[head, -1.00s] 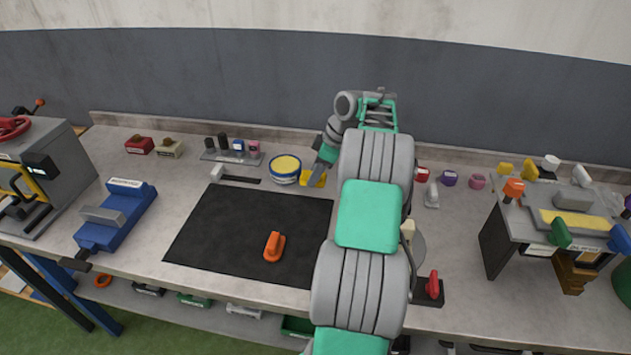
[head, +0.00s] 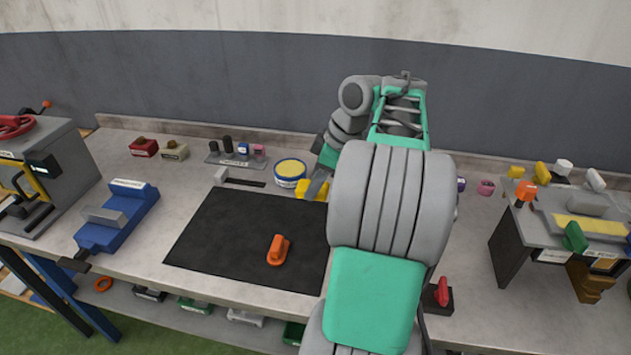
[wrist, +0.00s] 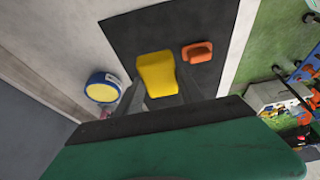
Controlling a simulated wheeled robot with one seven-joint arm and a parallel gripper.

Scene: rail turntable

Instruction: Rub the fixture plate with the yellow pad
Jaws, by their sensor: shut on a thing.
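The yellow pad (head: 313,190) is held in my gripper (head: 318,182), near the far right corner of the black mat. In the wrist view the pad (wrist: 157,76) sits between the two fingers of my gripper (wrist: 160,95), with the mat behind it. I cannot tell how high it is above the bench. No plate is plainly marked as the fixture plate. A grey top plate with a yellow strip (head: 592,228) lies on a dark stand at the right, and a grey block rests there too. My arm hides the bench between.
The black mat (head: 225,255) carries an orange handled piece (head: 278,249). A blue and yellow tin (head: 290,170) stands close left of the pad. A blue vise (head: 118,218) is at the left. A red-handled piece (head: 441,291) stands at the front edge, right of my arm.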

